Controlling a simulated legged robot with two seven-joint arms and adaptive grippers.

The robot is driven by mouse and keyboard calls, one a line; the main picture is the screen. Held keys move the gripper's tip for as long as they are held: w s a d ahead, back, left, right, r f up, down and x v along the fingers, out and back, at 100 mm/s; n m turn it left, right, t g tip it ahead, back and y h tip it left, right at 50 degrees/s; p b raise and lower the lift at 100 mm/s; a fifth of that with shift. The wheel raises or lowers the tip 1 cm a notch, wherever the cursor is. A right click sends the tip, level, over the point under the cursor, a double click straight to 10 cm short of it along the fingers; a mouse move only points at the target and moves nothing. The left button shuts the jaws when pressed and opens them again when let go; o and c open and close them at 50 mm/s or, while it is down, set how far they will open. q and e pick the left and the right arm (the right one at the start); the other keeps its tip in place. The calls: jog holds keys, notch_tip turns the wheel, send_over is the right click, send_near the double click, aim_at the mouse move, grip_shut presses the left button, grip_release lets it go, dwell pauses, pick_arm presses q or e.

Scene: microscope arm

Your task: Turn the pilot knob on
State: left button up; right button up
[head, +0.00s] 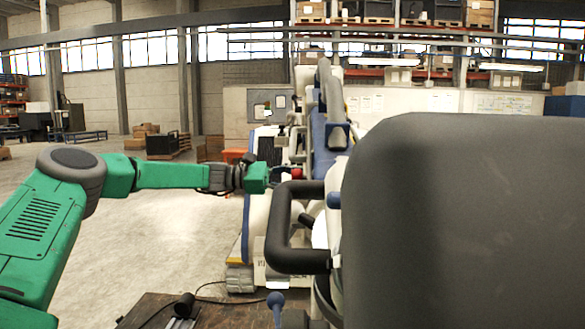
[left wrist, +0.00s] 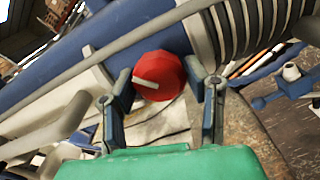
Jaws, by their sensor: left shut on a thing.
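The pilot knob (left wrist: 158,77) is red with a white pointer bar and sits at the middle of the left wrist view, beside a blue tube. In the head view it shows as a small red spot (head: 297,174). My left gripper (left wrist: 160,88) has one finger on each side of the knob and is shut on it. In the head view my green left arm reaches in from the left, and the gripper (head: 282,175) is small beside the machine. My right gripper is not in view.
A large dark grey panel (head: 465,220) fills the right of the head view. A black handle (head: 278,228) stands in front of the machine. A ribbed grey hose (left wrist: 250,25) runs near the knob. A dark table (head: 150,308) lies below. The floor at left is open.

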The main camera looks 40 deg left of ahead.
pick_arm(q)
jog(key=shift+d+r+n+p, duration=0.1)
jog(key=shift+r+n+p, duration=0.5)
jog(key=shift+n, duration=0.3)
jog(key=shift+f+n+p, duration=0.1)
jog(key=shift+n+p, duration=0.25)
jog(key=shift+n, duration=0.55)
jog(key=n, duration=0.4)
jog(key=shift+w, duration=0.15)
jog(key=shift+n, duration=2.2)
jog(key=shift+f, duration=0.1)
jog(key=shift+f, duration=0.1)
jog(key=o, duration=1.1)
jog(key=shift+w+a+f, duration=0.15)
jog(key=shift+a+f, duration=0.05)
